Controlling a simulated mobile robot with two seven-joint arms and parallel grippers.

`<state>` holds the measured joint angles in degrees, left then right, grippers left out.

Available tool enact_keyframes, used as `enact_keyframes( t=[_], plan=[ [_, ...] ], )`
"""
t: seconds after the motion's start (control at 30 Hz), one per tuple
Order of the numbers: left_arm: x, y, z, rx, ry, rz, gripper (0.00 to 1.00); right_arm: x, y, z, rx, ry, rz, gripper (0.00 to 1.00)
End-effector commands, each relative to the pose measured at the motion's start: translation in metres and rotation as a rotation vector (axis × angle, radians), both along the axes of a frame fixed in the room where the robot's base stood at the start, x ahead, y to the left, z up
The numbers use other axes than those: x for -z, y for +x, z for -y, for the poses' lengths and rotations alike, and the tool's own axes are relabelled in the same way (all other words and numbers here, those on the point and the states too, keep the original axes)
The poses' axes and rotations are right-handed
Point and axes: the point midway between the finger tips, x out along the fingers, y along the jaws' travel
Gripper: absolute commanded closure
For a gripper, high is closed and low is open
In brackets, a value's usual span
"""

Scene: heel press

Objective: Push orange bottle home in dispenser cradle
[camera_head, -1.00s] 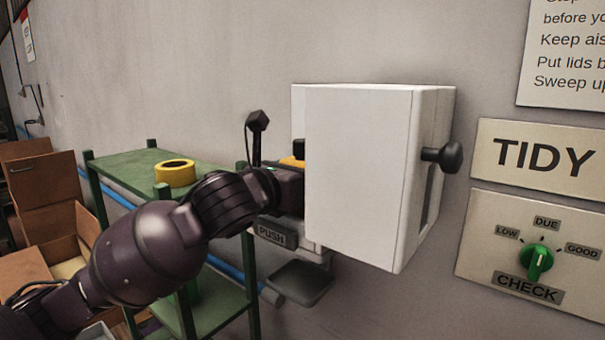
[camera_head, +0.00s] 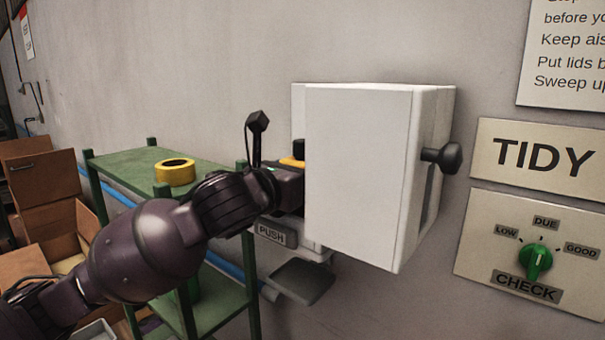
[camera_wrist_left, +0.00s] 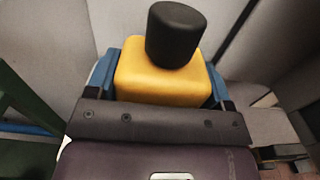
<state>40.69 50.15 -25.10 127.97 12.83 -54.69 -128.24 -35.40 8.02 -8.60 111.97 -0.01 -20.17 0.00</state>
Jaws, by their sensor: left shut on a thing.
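The orange bottle (camera_wrist_left: 160,75), yellow-orange with a black cap (camera_wrist_left: 175,33), stands between the blue-sided fingers of my left gripper (camera_wrist_left: 160,84) in the left wrist view. The gripper is shut on it. In the head view only a sliver of the bottle (camera_head: 292,162) shows, above my left gripper (camera_head: 291,186). The white dispenser (camera_head: 358,175) has its open front panel hiding the fingertips and most of the bottle. I cannot tell how deep the bottle sits in the cradle. My right gripper is not in view.
A PUSH bar (camera_head: 271,235) and a grey drip tray (camera_head: 302,281) are below the gripper. A black lever (camera_head: 256,135) rises behind my wrist. A green shelf (camera_head: 125,163) with yellow tape (camera_head: 175,172) stands left. A green CHECK dial (camera_head: 536,260) is right.

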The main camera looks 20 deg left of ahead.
Motion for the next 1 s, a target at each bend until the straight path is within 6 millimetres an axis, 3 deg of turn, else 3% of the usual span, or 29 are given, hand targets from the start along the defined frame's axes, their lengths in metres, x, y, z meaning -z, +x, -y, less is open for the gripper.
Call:
enact_keyframes(
  t=[0.87,0.9,1.0],
  plan=[
    [0.0029,-0.0002,0.0005,0.001,0.001,-0.003,0.54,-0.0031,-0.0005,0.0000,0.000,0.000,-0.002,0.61],
    [0.0030,-0.0002,0.0005,0.001,0.001,-0.003,0.19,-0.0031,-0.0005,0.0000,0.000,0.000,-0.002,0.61],
    [0.0034,-0.0002,0.0006,0.001,0.000,-0.004,0.04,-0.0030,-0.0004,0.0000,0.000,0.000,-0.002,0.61]
  ],
)
